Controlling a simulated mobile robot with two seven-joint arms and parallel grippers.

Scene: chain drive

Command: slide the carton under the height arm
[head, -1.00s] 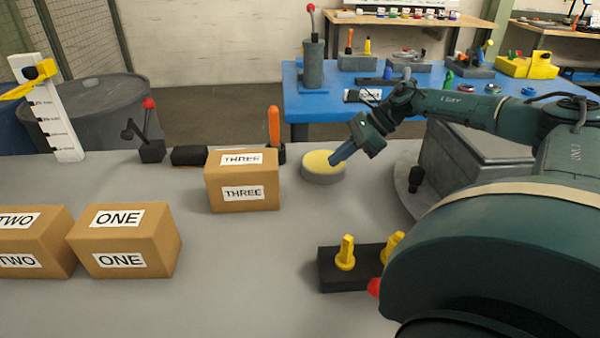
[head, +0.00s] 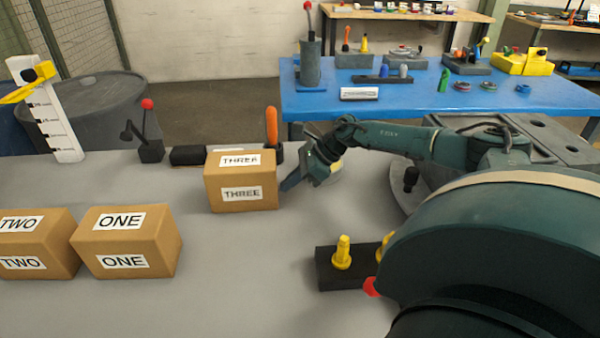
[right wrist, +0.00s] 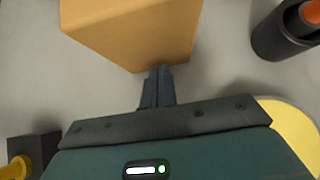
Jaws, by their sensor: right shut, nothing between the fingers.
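The carton labelled THREE (head: 241,181) stands upright on the grey table in the head view. Cartons ONE (head: 125,242) and TWO (head: 33,245) stand nearer, at the left. The height arm (head: 22,90) is a yellow arm on a white marked post (head: 57,125) at the far left. My right gripper (head: 287,184) is shut and empty, with its fingertips close by the right side of carton THREE. In the right wrist view the shut fingers (right wrist: 158,85) reach the lower edge of the carton (right wrist: 135,28); I cannot tell whether they touch. My left gripper is out of view.
A black block with yellow pegs (head: 342,255) is at the right front. A round yellow-topped disc (head: 325,180) is partly hidden by my gripper. Table space left of carton THREE is clear.

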